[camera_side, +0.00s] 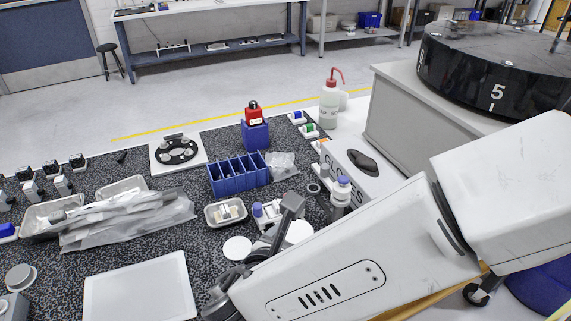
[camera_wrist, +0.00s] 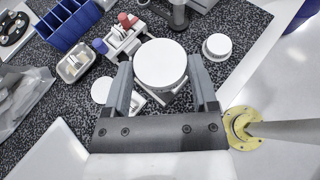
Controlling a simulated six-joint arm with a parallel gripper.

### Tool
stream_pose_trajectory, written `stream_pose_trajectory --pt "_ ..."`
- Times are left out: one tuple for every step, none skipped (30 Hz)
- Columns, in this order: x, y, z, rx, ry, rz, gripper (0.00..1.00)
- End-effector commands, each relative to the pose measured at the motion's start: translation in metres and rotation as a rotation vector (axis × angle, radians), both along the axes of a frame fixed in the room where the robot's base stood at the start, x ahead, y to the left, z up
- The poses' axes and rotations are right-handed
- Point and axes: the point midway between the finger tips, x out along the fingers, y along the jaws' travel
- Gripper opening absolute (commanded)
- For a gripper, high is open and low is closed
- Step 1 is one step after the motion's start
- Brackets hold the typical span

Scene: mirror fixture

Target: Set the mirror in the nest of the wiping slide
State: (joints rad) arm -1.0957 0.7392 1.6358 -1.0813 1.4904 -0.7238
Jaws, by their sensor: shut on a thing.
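The mirror (camera_wrist: 161,64) appears as a round white disc between the two grey fingers of my gripper (camera_wrist: 160,68) in the wrist view. The fingers are shut on its sides, and its face points toward the camera. A white fixture with a red and a blue knob (camera_wrist: 122,38), apparently the wiping slide, stands just beyond and left of the disc. Parts below the disc are mostly hidden, so I cannot tell whether it touches anything. In the side view the gripper is low over the mat, largely hidden by my arm, beside the partly covered fixture (camera_side: 265,212).
A tray with small white parts (camera_side: 226,213) and a blue divided bin (camera_side: 238,178) stand left of and behind the fixture. A flat white disc (camera_side: 237,248) lies near the gripper. A white cylinder (camera_wrist: 217,47) stands right of the fingers. A blue-capped bottle (camera_side: 340,191) stands behind my arm.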

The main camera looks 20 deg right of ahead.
Motion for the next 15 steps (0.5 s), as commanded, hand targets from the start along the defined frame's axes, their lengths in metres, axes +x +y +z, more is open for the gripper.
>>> stream_pose_trajectory --pt "0.0000 0.0001 0.0001 0.000 0.000 0.000 0.13" --pt "0.0000 0.0001 0.0001 0.000 0.000 0.000 0.13" --pt "0.0001 0.0002 0.0001 0.000 0.000 0.000 0.13" --pt "0.0002 0.0001 0.0001 0.000 0.000 0.000 0.13" --pt "0.0002 0.0001 0.0001 0.000 0.000 0.000 0.13" --pt "0.0002 0.0001 0.0001 0.000 0.000 0.000 0.13" --pt "0.0001 0.0001 0.0000 0.000 0.000 0.000 0.13" --pt "0.0001 0.0001 0.0000 0.000 0.000 0.000 0.13" --pt "0.0002 0.0002 0.0000 0.000 0.000 0.000 0.13" --pt "0.0002 0.0002 0.0000 0.000 0.000 0.000 0.13" --pt "0.0003 0.0001 -0.0001 0.000 0.000 0.000 0.13" --pt "0.0007 0.0000 -0.0002 -0.001 0.000 0.001 0.13" --pt "0.0013 -0.0003 -0.0005 -0.001 0.000 0.004 0.13" --pt "0.0022 -0.0006 -0.0007 -0.001 0.000 0.006 0.13" --pt "0.0039 -0.0012 -0.0014 -0.001 0.000 0.011 0.13"
